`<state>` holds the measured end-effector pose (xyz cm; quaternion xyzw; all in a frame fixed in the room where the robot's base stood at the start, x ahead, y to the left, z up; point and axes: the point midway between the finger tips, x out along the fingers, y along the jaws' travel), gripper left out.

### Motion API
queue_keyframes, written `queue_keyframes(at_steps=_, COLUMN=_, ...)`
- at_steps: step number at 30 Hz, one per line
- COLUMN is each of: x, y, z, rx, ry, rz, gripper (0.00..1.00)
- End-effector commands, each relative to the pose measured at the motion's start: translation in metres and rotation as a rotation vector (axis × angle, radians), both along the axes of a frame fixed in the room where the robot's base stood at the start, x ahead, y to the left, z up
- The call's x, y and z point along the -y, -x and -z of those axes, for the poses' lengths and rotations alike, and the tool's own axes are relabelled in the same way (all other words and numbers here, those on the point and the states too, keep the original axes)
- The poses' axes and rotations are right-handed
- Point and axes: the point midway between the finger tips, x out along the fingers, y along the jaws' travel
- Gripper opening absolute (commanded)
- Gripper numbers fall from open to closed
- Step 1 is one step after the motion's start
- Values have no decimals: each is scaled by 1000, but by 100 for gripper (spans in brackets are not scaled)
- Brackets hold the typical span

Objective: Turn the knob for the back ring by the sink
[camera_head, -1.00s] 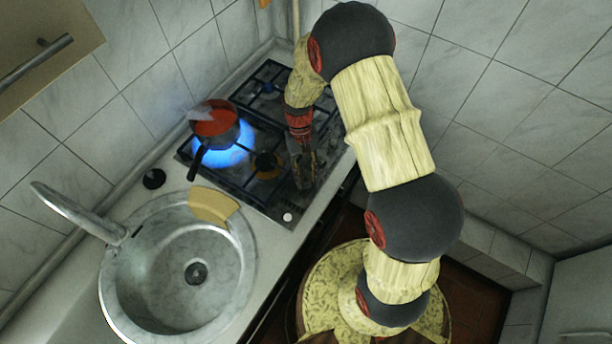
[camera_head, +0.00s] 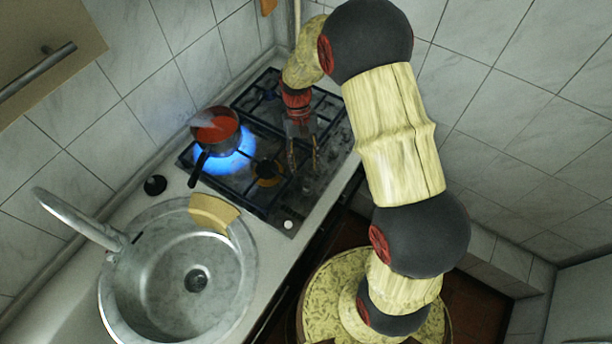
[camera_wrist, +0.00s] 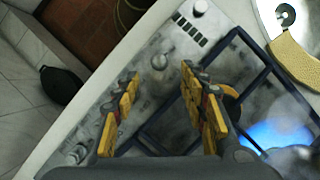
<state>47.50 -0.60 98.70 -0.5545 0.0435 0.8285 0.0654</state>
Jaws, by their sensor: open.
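The hob (camera_head: 330,165) carries black grates over several rings. A small orange-red pot (camera_head: 216,125) with a dark handle sits on the back ring nearest the sink (camera_head: 150,285). A blue flame (camera_head: 228,166) burns under it and also shows in the wrist view (camera_wrist: 280,132). My gripper (camera_head: 303,168) is open and empty over the front part of the hob. In the wrist view its yellow-padded fingers (camera_wrist: 160,75) stand apart, with a pale knob (camera_wrist: 160,62) in line with the gap. Another knob (camera_wrist: 76,153) is at lower left. I cannot tell whether the fingers touch anything.
A white round piece (camera_head: 288,224) sits at the hob corner by the sink, beside a row of dark slots (camera_wrist: 190,30). A yellow sponge-like piece (camera_head: 213,212) lies on the sink rim. Tiled walls enclose the corner.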

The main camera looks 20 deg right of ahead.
Motion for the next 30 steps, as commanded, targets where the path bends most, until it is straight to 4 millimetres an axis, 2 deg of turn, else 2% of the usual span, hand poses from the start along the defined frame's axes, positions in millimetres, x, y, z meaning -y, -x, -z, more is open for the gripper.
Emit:
queue_keyframes(at_steps=3, x=1, y=-7, z=-17, rx=0, ry=0, rz=0, gripper=43)
queue_keyframes(at_steps=9, x=2, y=-13, z=-33, rx=-2, ry=0, rz=0, gripper=43)
queue_keyframes(at_steps=27, x=2, y=-14, z=-34, rx=0, ry=-1, rz=-3, gripper=43)
queue_keyframes(at_steps=29, x=3, y=-17, z=-33, rx=14, ry=-2, rz=-9, gripper=43)
queue_keyframes(at_steps=30, x=3, y=-12, z=-28, rx=11, ry=-2, rz=-15, gripper=43)
